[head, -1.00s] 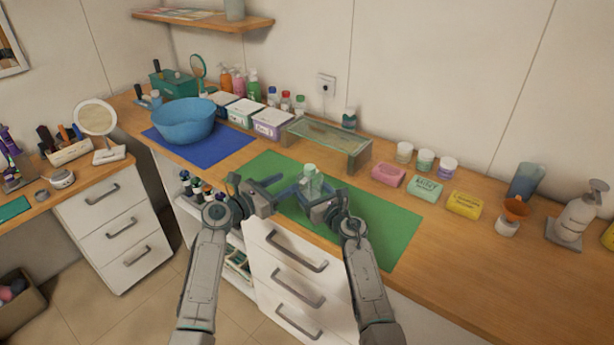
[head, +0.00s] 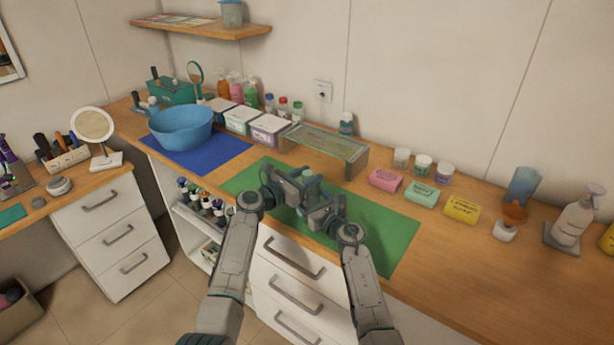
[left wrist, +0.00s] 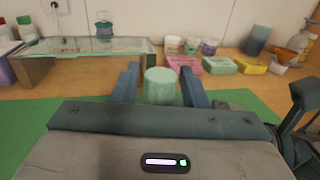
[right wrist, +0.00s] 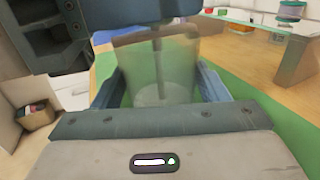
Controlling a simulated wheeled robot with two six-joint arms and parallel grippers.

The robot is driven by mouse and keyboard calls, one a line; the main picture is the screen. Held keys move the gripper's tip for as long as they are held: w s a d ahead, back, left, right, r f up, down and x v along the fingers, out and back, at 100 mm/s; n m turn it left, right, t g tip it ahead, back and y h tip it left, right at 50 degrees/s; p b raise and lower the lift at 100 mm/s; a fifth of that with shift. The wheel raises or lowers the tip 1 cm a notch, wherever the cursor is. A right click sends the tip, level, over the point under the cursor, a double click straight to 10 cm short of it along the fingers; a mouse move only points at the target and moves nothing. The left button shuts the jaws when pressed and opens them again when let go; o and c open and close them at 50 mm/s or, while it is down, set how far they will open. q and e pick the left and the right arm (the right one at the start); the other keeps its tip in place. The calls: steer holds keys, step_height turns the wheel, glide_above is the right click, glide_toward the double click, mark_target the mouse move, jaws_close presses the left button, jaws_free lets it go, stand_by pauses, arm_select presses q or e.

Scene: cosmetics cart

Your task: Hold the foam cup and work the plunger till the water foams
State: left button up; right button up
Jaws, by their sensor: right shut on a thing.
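The clear foam cup (right wrist: 180,65) stands upright between my right gripper's fingers (right wrist: 158,88) in the right wrist view. A thin rod runs down inside it to a pale disc near the bottom; I cannot make out water or foam. In the head view my right gripper (head: 321,213) is shut on the cup over the green mat. The pale green plunger knob (left wrist: 160,86) stands between the fingers of my left gripper (left wrist: 160,92), with thin gaps at its sides. The left gripper (head: 300,184) is open, above the right one, and hides much of the cup.
The green mat (head: 385,222) lies under both grippers. A glass-topped stand (head: 328,142) is behind it. Soap boxes, including a yellow one (head: 461,208), and small jars stand to the right. A blue bowl (head: 181,127) sits on a blue mat to the left.

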mark_target(306, 173)
arm_select(q)
jaws_close()
step_height(306, 173, up, 6)
steer(key=shift+f, duration=0.25)
steer(key=shift+o, duration=1.6)
jaws_free()
steer(key=shift+s+a+f, duration=0.1)
steer(key=v, duration=1.1)
steer(key=shift+s+a, duration=0.25)
steer(key=shift+a, duration=0.05)
